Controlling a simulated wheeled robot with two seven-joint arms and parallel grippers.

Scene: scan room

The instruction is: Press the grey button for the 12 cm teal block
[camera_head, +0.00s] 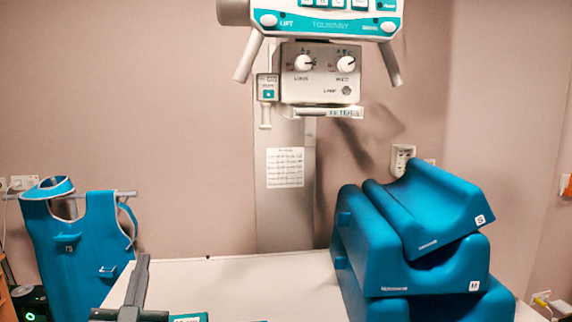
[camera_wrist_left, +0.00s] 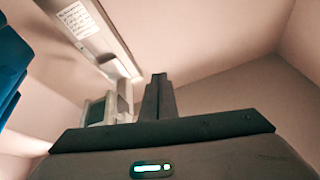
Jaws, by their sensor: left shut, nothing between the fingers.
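A small round grey button (camera_head: 346,90) sits beside the word LAMP on the white control box (camera_head: 318,75) under the machine's head. Several teal foam blocks are stacked on the right of the table; one marked S (camera_head: 440,205) lies tilted on one marked M (camera_head: 405,262), and a lower one is partly cut off. I cannot read a 12 cm mark on any. My left gripper (camera_head: 143,264) is shut and empty at the lower left, pointing up, well below and left of the control box. Its closed fingers also show in the left wrist view (camera_wrist_left: 157,96). My right gripper is not visible.
The machine's teal panel (camera_head: 325,24) has two handles slanting down. A column (camera_head: 284,215) with a paper chart stands behind the white table (camera_head: 250,285). A teal apron (camera_head: 85,240) hangs at left. A small teal-and-white item (camera_head: 188,318) is cut off at the bottom. The table's middle is clear.

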